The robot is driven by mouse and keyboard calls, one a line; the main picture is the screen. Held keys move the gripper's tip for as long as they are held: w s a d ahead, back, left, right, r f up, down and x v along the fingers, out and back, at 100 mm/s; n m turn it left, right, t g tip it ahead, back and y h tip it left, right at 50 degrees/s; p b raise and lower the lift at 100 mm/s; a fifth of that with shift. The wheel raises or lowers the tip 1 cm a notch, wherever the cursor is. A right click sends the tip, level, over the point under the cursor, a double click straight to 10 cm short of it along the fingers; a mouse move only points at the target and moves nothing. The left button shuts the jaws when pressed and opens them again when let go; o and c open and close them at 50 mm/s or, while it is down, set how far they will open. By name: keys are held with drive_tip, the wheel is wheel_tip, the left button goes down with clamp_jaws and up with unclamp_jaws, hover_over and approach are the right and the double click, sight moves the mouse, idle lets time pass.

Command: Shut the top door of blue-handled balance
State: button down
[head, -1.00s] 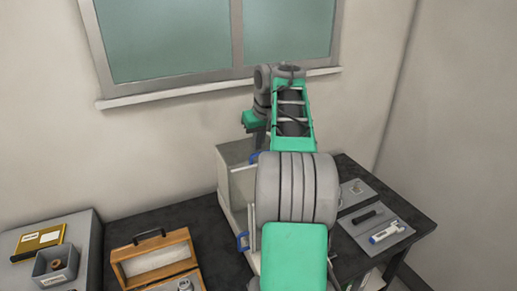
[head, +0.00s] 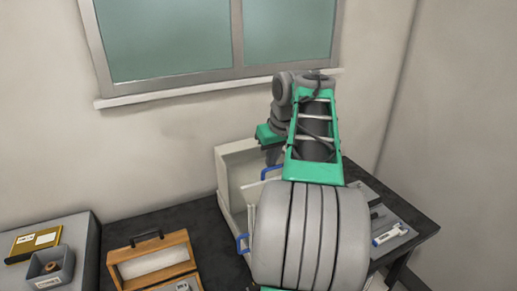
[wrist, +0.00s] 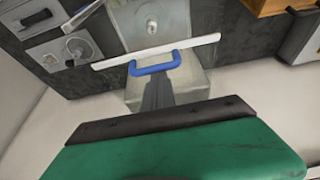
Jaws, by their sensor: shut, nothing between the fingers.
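The blue-handled balance (head: 226,185) is a pale box-shaped case on the dark table, partly hidden by my arm. Its top door (wrist: 195,42) shows as a white bar-like edge in the wrist view. The door's blue handle (wrist: 155,63) is fixed along that edge and also shows in the head view (head: 271,172). A second blue handle (head: 242,243) is low on the balance's near side. My gripper (wrist: 157,84) is shut and empty, its fingertips right at the top handle; I cannot tell if they touch. Part of the balance's top looks open in the head view.
A wooden case (head: 150,262) with a dark handle stands left of the balance. Further left, a grey surface holds a yellow box (head: 35,241) and a grey bin (head: 50,268). A grey tray (head: 395,236) with small tools lies right. The wall and window are close behind.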

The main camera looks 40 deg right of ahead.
drive_tip(key=s+a, duration=0.2)
drive_tip(key=s, duration=0.4)
drive_tip(key=shift+s, duration=0.35)
drive_tip(key=shift+f, duration=0.15)
